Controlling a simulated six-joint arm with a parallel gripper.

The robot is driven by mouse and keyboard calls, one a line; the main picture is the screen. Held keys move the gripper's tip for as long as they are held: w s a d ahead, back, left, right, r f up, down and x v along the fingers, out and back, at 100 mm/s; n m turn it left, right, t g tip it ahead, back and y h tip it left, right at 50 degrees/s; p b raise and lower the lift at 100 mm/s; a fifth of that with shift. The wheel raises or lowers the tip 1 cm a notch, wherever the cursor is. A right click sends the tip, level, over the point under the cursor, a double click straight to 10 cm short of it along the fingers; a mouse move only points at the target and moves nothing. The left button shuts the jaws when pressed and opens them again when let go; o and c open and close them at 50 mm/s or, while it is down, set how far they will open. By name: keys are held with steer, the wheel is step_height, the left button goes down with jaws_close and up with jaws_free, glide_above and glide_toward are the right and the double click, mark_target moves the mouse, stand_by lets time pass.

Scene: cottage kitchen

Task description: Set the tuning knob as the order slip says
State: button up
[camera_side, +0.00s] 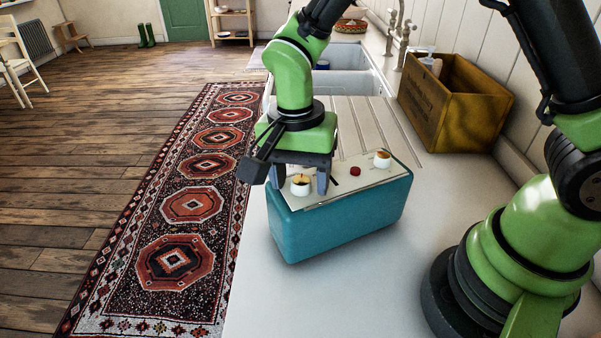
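A teal radio-like box (335,222) stands on the white counter with a pale panel on top. A white knob with a yellowish top (300,186) sits at the panel's left end, and a similar knob (382,159) sits at its far right end. I cannot tell from markings which is the tuning knob. My gripper (301,182) points down over the left knob, one finger on each side. Small gaps show between fingers and knob, so it looks open. My gripper hides part of the panel behind it. No order slip can be made out.
A small red button (355,171) lies between the knobs. A wooden crate (455,103) stands at the back right against the wall. A sink (345,82) with a tap lies behind. The counter in front of the box (330,300) is clear.

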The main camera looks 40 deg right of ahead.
mark_target(297, 180)
steer(key=r, duration=0.9)
steer(key=shift+w+a, duration=0.15)
steer(key=shift+w, duration=0.15)
steer(key=shift+r, duration=0.45)
steer(key=s+d+r+n+t+y, duration=0.1)
steer(key=s+d+r+n+t, duration=0.3)
steer(key=s, duration=0.3)
steer(key=s+d+r+n+t+y, duration=0.1)
steer(key=s+d+r+n+t, duration=0.2)
steer(key=s, duration=0.4)
steer(key=shift+s+d+r+n+t, duration=0.2)
steer(key=shift+d+r+n+t, duration=0.25)
steer(key=shift+r+n, duration=0.1)
